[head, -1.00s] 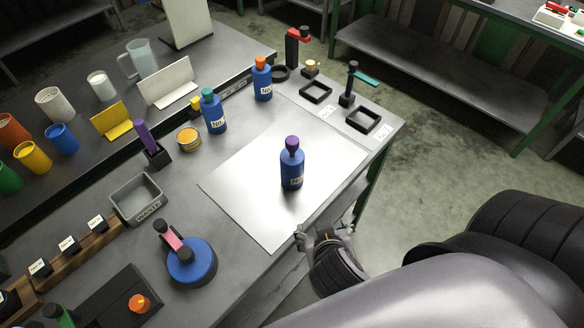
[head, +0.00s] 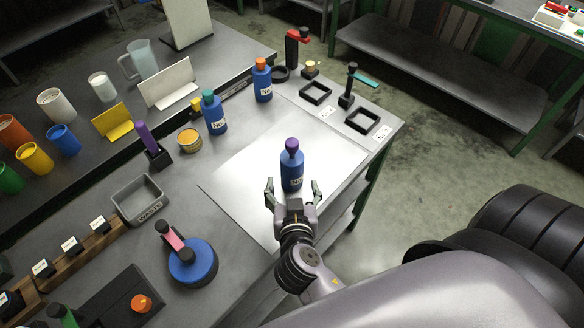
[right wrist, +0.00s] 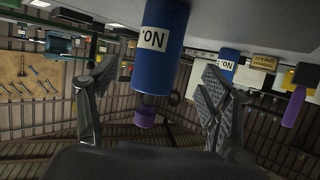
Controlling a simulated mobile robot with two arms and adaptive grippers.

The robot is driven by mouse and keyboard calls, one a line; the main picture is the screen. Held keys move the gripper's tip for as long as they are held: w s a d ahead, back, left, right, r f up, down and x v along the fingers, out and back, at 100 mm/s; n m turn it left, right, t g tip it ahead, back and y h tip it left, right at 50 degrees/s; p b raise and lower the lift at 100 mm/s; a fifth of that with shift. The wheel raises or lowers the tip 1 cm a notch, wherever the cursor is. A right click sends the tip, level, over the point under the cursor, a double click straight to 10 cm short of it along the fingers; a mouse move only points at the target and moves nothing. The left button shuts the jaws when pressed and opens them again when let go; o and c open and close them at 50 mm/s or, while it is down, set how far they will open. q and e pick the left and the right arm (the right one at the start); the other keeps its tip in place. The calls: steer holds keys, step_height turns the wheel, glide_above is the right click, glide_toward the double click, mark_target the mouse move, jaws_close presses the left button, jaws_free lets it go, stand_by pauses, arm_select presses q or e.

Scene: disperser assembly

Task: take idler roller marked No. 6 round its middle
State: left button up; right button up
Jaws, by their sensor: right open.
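A blue bottle-shaped piece with a purple top (head: 291,170) stands upright on the pale sheet of the bench. Its white label begins with "No."; I cannot read the number. I take it as the idler roller. It also shows upside down in the right wrist view (right wrist: 162,45), between the fingers. My right gripper (head: 292,189) is open on the near side of it, one finger to each side, apparently not touching. The fingers also show in the right wrist view (right wrist: 158,75). My left gripper is not in view.
Similar blue pieces with a teal top (head: 213,115) and an orange top (head: 262,82) stand behind, beyond the sheet (head: 235,175). Black square frames (head: 363,119) lie at the right back. A grey waste bin (head: 138,199) and a blue round piece (head: 192,262) are at left.

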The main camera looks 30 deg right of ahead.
steer(key=x, duration=0.8)
steer(key=shift+w+d+f, duration=0.1)
steer(key=shift+f, duration=0.15)
steer(key=shift+r, duration=0.1)
steer(key=shift+c, duration=0.5)
steer(key=c, duration=1.2)
steer(key=shift+c, duration=0.5)
steer(key=shift+r, duration=0.1)
